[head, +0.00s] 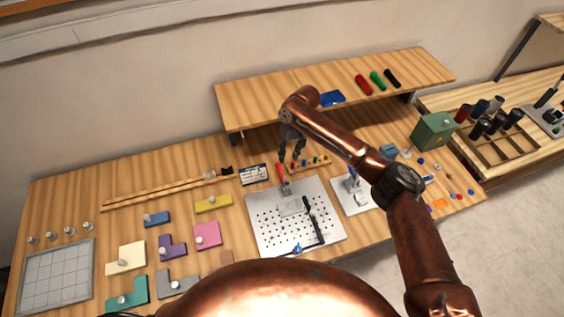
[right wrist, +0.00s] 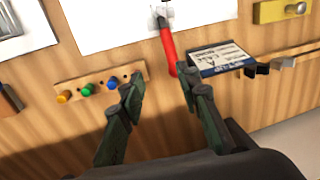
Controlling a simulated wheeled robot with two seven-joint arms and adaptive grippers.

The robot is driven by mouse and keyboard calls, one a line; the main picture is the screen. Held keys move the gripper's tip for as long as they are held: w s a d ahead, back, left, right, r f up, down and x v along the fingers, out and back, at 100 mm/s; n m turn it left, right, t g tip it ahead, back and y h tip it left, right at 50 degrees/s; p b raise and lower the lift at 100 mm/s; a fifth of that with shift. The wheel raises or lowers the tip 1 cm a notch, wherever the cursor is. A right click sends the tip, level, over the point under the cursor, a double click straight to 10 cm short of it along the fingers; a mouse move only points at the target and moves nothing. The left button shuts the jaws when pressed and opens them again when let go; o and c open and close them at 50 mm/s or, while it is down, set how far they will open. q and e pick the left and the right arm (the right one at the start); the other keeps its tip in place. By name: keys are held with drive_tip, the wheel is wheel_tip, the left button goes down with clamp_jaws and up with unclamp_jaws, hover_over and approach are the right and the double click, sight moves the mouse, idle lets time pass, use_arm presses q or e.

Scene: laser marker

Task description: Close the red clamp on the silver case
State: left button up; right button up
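The red clamp (head: 281,175) is at the back edge of a silver perforated plate (head: 270,235), which I take as the silver case. Its red handle points back, away from the plate; I cannot tell how steeply it is raised. In the right wrist view the red handle (right wrist: 168,48) ends close to one fingertip, and the plate (right wrist: 105,22) shows as a white surface. My right gripper (head: 291,148) is open and empty, its fingers spread (right wrist: 158,84), just behind the handle. I cannot tell whether it touches the handle. My left gripper is out of view.
A peg strip (head: 310,164) lies right of my right gripper, a label card (head: 253,174) to its left. A raised shelf (head: 270,105) stands behind. A smaller plate (head: 349,207) is right of the perforated one. Coloured blocks, including a pink one (head: 207,237), lie left.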

sight(281, 170)
drive_tip(key=a+f, duration=0.1)
drive_tip(key=s+f, duration=0.1)
drive_tip(key=f, duration=0.1)
drive_tip(key=a+f, duration=0.1)
drive_tip(key=shift+s+a+f, duration=0.15)
drive_tip(key=shift+s+a, duration=0.05)
drive_tip(key=shift+a, duration=0.1)
drive_tip(key=shift+a+f, duration=0.2)
drive_tip(key=shift+f, duration=1.3)
drive_tip(key=c, duration=0.7)
clamp_jaws()
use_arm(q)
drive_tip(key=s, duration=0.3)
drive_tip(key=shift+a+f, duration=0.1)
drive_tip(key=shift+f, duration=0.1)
